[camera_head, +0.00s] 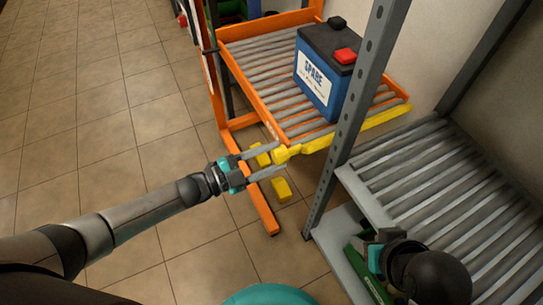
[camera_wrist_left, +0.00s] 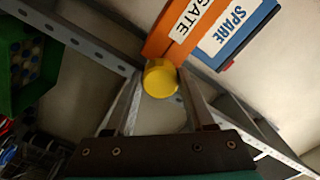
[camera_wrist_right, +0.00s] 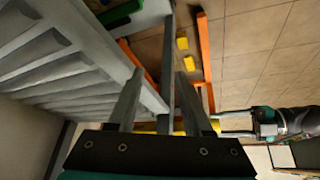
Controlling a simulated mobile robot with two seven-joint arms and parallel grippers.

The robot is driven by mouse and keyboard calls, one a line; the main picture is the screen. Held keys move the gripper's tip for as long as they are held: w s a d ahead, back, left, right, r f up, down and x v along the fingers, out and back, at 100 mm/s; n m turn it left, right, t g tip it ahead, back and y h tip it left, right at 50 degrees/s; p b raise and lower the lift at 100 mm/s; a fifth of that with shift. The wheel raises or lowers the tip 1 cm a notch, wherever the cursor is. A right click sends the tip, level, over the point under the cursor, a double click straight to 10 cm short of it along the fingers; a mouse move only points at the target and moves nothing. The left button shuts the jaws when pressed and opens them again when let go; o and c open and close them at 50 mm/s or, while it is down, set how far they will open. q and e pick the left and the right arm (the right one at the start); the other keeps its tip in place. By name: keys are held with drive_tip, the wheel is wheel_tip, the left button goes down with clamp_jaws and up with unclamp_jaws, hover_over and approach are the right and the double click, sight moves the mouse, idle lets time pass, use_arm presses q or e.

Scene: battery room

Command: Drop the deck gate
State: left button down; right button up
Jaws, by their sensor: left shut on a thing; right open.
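The yellow gate (camera_head: 365,129) runs along the front edge of the orange roller deck (camera_head: 240,75). Its yellow round knob (camera_wrist_left: 160,78) is between the fingers of my left gripper (camera_head: 277,156), which is shut on it. An orange panel labelled GATE (camera_wrist_left: 183,28) shows behind the knob in the left wrist view. The blue SPARE battery (camera_head: 324,75), with a black top and red cap, stands upright on the deck behind the gate. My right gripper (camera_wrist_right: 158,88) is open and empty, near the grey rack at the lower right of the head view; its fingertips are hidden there.
A grey perforated post (camera_head: 362,110) stands between the orange deck and a grey roller shelf (camera_head: 445,180). A green object (camera_head: 366,270) is below that shelf. Yellow blocks (camera_head: 281,189) are at floor level by the orange leg. Tiled floor is clear at left.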

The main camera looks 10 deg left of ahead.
use_arm(q)
drive_tip(key=shift+m, duration=0.9)
drive_tip(key=m, duration=0.2)
drive_tip(key=shift+m, duration=0.4)
drive_tip(key=shift+m+b, duration=0.45)
drive_tip(key=shift+m, duration=2.05)
use_arm(e)
drive_tip(key=shift+w+a+f+t+y, duration=0.25)
drive_tip(key=shift+w+a+t+y, duration=0.1)
drive_tip(key=shift+w+a+t, duration=0.45)
drive_tip(key=shift+w+a+f+t+y, duration=0.3)
drive_tip(key=shift+w+a+t, duration=0.25)
drive_tip(key=shift+a, duration=0.35)
use_arm(q)
drive_tip(key=shift+b, duration=0.3)
use_arm(e)
drive_tip(key=shift+w+r, duration=0.1)
drive_tip(key=shift+w, duration=0.05)
use_arm(q)
drive_tip(key=shift+c, duration=1.3)
unclamp_jaws()
drive_tip(key=shift+r, duration=0.1)
drive_tip(key=shift+a, duration=0.1)
